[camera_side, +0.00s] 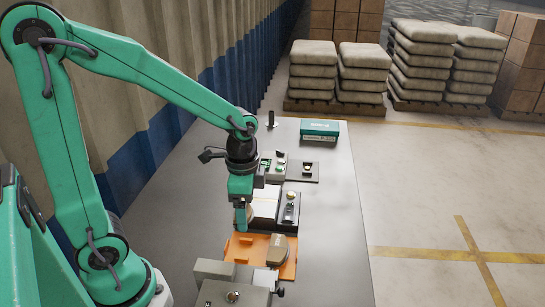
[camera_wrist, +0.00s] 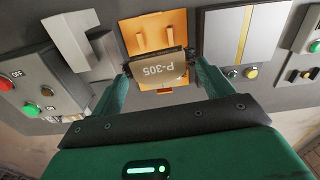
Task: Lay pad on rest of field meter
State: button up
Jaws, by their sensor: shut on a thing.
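My gripper (camera_wrist: 158,72) is shut on a brown pad (camera_wrist: 157,70) marked P-305, with one finger at each side of it. In the side view my gripper (camera_side: 242,226) hangs by the far left part of the orange tray (camera_side: 238,246), and a beige edge, seemingly the held pad, shows beside the fingers. A brown rounded block (camera_side: 278,249) sits at the tray's right. A pale plate with a yellow stripe (camera_wrist: 241,38) lies right of the gripper in the wrist view. It also shows in the side view (camera_side: 265,202). I cannot tell which device is the field meter.
A grey clamp-like device (camera_side: 232,286) stands at the near end; its red and green buttons (camera_wrist: 38,97) show in the wrist view. A dark unit with knobs (camera_side: 290,209) is beside the pale plate. A green box (camera_side: 320,129) sits far back. The right side of the bench is clear.

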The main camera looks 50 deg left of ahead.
jog(key=w+a+r, duration=0.1)
jog(key=w+a, duration=0.2)
jog(key=w, duration=0.9)
jog(key=w+a+r, duration=0.2)
jog(key=w+a, duration=0.1)
jog(key=w, duration=0.8)
jog(key=w+a+f, duration=0.6)
jog(key=w+a, duration=0.4)
jog(key=w, duration=0.2)
jog(key=shift+w+a+m, duration=0.2)
jog(key=shift+w+m, duration=0.2)
jog(key=shift+f, duration=0.25)
jog(key=shift+f, duration=2.85)
jog(key=shift+f, duration=0.45)
jog(key=o, duration=1.1)
jog(key=shift+c, duration=0.2)
